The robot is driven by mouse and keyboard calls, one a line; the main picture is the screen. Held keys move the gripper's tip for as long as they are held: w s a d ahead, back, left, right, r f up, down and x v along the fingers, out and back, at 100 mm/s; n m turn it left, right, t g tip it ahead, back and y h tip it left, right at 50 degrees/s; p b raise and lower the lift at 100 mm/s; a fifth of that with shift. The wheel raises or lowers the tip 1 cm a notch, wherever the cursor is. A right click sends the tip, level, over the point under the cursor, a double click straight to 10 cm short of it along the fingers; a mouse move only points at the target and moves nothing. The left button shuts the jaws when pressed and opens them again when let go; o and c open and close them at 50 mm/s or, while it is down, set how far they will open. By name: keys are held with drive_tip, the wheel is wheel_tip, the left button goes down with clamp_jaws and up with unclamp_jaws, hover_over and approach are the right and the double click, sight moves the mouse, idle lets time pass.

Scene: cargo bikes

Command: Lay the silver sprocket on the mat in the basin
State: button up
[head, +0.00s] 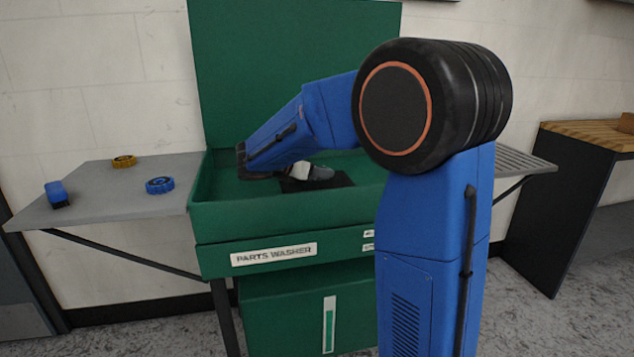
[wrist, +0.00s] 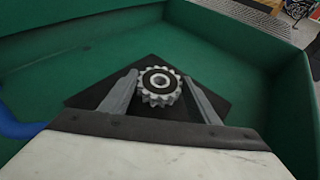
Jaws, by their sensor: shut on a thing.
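The silver sprocket (wrist: 160,86) is a toothed ring with a dark face and a central hole. In the wrist view it sits between the two fingertips of my gripper (wrist: 161,77), which is shut on it. The black mat (wrist: 215,89) lies on the floor of the green basin (wrist: 75,52), and the sprocket is over the mat. I cannot tell whether it touches the mat. In the head view my gripper (head: 321,173) is low inside the basin, above the mat (head: 342,180); the sprocket cannot be made out there.
A slatted shelf (head: 527,161) is at the right. The basin walls surround my gripper. A blue item (wrist: 15,125) shows at the wrist view's left edge.

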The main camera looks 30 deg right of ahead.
sight(314, 178)
drive_tip(key=shift+f, duration=1.85)
drive_tip(key=o, duration=1.4)
drive_tip(key=shift+a+f, duration=0.1)
drive_tip(key=shift+c, duration=0.2)
drive_tip(key=shift+a+r, duration=0.2)
drive_tip(key=v, duration=1.1)
drive_tip(key=shift+s+a+r, duration=0.1)
drive_tip(key=shift+s+a, duration=0.1)
drive_tip(key=shift+s, duration=0.05)
drive_tip(key=shift+d, duration=0.1)
